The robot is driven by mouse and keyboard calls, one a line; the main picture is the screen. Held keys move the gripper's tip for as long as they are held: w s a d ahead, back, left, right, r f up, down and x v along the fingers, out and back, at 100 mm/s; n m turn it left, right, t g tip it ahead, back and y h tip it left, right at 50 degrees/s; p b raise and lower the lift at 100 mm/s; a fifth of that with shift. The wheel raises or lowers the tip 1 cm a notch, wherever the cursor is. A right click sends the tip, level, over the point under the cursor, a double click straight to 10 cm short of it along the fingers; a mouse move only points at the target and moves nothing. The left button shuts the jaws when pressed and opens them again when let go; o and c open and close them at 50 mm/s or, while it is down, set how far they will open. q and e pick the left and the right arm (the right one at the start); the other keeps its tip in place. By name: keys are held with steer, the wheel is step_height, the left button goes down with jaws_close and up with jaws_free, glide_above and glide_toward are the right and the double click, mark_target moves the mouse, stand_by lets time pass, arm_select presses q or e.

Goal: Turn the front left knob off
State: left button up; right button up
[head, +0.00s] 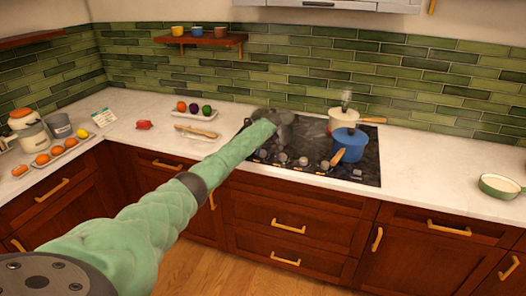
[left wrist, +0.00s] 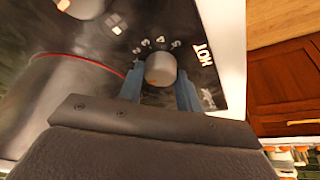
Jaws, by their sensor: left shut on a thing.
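My left gripper (left wrist: 160,90) is shut on a grey stove knob (left wrist: 161,69), with one blue finger on each side of it. The knob has an orange mark at its lower left, and printed numbers and the word HOT lie around it. In the head view my left arm reaches over the left part of the black cooktop (head: 371,150), and its gripper end (head: 283,121) hides part of that side. A row of knobs (head: 302,162) runs along the front. I cannot tell from the head view which knob is held. My right gripper is out of view.
A blue pot (head: 346,143) and a white pot (head: 342,119) stand on the right of the cooktop. Another knob (left wrist: 86,7) and a thin red curved line (left wrist: 92,62) show in the wrist view. A tray with a rolling pin (head: 197,132) lies left of the cooktop.

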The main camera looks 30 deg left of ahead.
mark_target(265, 159)
arm_select(q)
steer(key=shift+r, duration=0.1)
steer(key=o, duration=1)
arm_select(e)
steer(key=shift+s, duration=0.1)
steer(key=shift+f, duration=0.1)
arm_select(q)
steer(key=shift+d+r, duration=0.1)
steer(key=b+v, duration=0.2)
steer(key=v, duration=0.3)
steer(key=shift+s+d+r+b, duration=0.1)
steer(key=shift+s+r+b, duration=0.05)
steer(key=shift+r+b, duration=0.15)
steer(key=shift+v, duration=0.9)
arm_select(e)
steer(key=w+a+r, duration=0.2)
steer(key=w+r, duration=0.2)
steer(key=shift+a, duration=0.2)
